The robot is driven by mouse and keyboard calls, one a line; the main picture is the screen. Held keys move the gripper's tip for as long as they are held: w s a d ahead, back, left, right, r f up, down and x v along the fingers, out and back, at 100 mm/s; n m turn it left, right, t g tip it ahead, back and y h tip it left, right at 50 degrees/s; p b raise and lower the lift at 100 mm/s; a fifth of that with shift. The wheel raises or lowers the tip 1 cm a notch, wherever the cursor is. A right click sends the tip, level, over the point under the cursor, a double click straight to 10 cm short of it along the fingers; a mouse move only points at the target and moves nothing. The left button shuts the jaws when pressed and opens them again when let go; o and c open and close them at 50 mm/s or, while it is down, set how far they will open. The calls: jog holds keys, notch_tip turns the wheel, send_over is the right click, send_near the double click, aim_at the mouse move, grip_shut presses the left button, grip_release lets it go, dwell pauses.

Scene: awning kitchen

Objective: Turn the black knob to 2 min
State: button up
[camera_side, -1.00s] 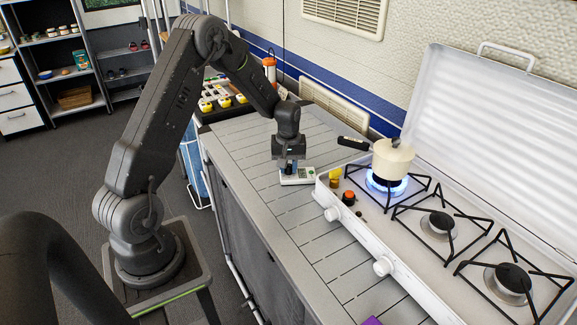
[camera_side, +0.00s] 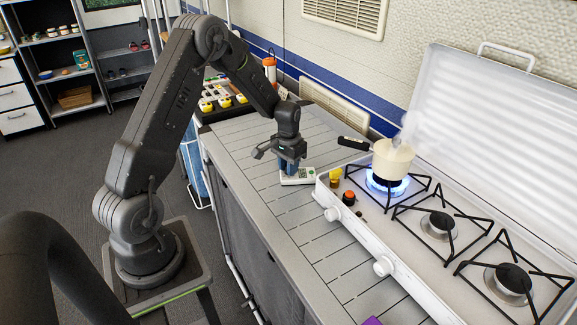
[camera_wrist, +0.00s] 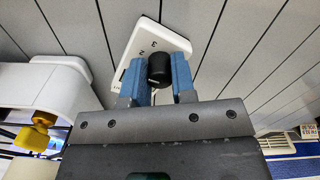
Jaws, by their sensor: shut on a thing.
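A white timer (camera_side: 303,177) lies on the grey slatted counter, left of the stove. In the wrist view the white timer (camera_wrist: 165,38) shows the printed numbers 3 and 2 beside its black knob (camera_wrist: 159,68). My gripper (camera_wrist: 159,75) points down at the timer, and its two blue fingers are shut on the knob, one on each side. In the side view my gripper (camera_side: 287,170) covers the knob and part of the timer. The knob's pointer mark is too small to read, so I cannot tell its setting.
A white stove (camera_side: 372,244) stands just right of the timer. A cream pot (camera_side: 392,160) steams on its lit, blue-flamed burner, with its black handle (camera_side: 353,143) reaching left. The counter left of the timer is clear.

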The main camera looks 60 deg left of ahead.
jog(key=shift+m, duration=0.5)
jog(key=o, duration=0.9)
jog(key=shift+r, duration=0.1)
notch_tip(320, 180, up, 14)
jog(key=shift+f, duration=0.15)
